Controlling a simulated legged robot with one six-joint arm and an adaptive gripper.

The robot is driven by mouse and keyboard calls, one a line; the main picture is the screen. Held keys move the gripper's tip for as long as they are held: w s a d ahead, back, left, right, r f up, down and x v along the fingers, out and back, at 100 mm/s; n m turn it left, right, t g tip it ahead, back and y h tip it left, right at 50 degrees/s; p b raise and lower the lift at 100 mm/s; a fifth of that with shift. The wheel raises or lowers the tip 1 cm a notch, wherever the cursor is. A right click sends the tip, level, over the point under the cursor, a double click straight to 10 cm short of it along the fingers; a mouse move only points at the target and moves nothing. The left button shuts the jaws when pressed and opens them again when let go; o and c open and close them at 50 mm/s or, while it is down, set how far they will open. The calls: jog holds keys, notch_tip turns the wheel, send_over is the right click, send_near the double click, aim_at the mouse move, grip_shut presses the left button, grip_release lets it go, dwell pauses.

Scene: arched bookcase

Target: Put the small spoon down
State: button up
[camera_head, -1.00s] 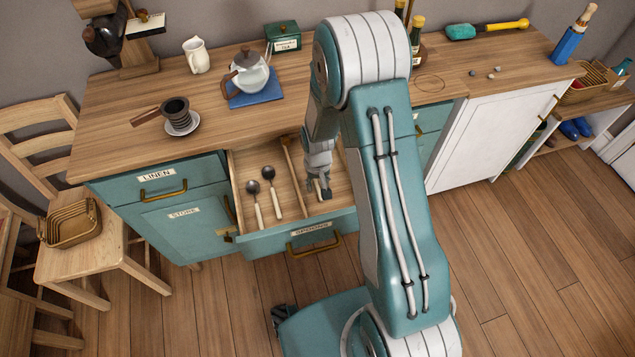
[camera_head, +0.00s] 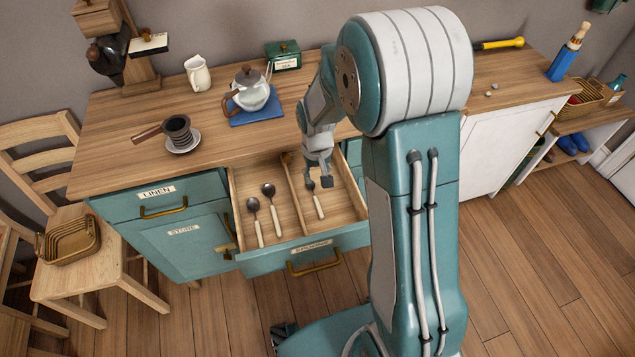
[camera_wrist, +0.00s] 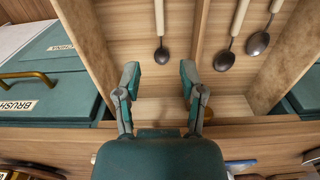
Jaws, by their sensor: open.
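The small spoon (camera_head: 319,207) lies in the right compartment of the open drawer (camera_head: 347,241), bowl toward the back and handle toward the front. It also shows in the wrist view (camera_wrist: 160,38), ahead of and between my fingers, with clear space around it. My gripper (camera_head: 316,182) is open and empty above the back part of that compartment. In the wrist view both fingertips (camera_wrist: 161,75) are spread apart, and neither touches the spoon. Two larger spoons, one at the left (camera_head: 255,219) and one beside it (camera_head: 272,207), lie in the left compartment.
A wooden divider (camera_head: 295,201) separates the compartments. A chair (camera_head: 85,215) stands left.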

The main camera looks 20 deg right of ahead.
jog(key=s+r+t, duration=0.5)
jog(key=s+r, duration=1.6)
jog(key=r, duration=0.3)
jog(key=shift+t, duration=0.3)
